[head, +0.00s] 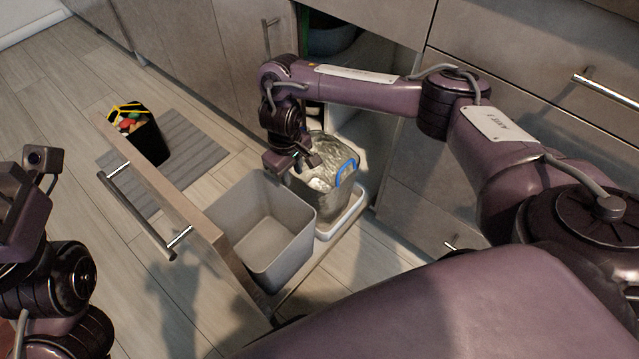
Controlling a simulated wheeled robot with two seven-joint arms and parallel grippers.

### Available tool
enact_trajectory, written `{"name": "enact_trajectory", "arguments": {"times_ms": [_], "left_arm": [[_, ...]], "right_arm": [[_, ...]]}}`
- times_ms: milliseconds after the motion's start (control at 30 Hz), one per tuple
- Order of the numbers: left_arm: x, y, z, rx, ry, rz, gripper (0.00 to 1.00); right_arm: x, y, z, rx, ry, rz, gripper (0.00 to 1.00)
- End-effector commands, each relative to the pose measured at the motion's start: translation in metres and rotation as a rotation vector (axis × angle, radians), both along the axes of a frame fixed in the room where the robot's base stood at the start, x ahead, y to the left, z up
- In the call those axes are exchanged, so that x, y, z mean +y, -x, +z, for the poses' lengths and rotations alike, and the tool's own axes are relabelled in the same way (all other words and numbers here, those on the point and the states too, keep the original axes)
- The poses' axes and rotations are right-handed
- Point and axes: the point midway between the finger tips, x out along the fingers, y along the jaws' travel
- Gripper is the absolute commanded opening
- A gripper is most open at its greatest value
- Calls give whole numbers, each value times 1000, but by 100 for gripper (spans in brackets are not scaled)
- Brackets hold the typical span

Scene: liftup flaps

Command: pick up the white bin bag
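The white bin bag (325,172) looks pale and translucent. It sits in the rear bin of the pull-out drawer, with a blue strip or handle (346,170) at its right side. My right gripper (297,164) points down over the left side of the bag's opening, with its fingers apart. It hides part of the bag, and I cannot tell whether the fingers touch it. My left arm is at the left edge of the head view; its fingers cannot be made out there.
An empty grey bin (262,235) stands in front of the bag, behind the drawer front (175,205) with its bar handle (135,208). The open cabinet is behind; floor at left is clear.

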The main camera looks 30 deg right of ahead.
Motion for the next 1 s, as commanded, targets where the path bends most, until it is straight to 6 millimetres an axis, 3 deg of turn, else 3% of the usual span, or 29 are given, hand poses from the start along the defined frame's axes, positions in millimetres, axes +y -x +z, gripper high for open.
{"name": "enact_trajectory", "arguments": {"times_ms": [133, 367, 800, 1000], "left_arm": [[0, 0, 1, 1, 1, 0, 30], [0, 0, 1, 0, 1, 0, 30], [0, 0, 2, 0, 1, -1, 30], [2, -4, 6, 44, 0, 1, 30]], "right_arm": [[0, 0, 1, 0, 0, 0, 29], [0, 0, 1, 0, 0, 0, 0], [0, 0, 2, 0, 0, 0, 0], [0, -1, 26, -1, 1, -1, 0]]}}
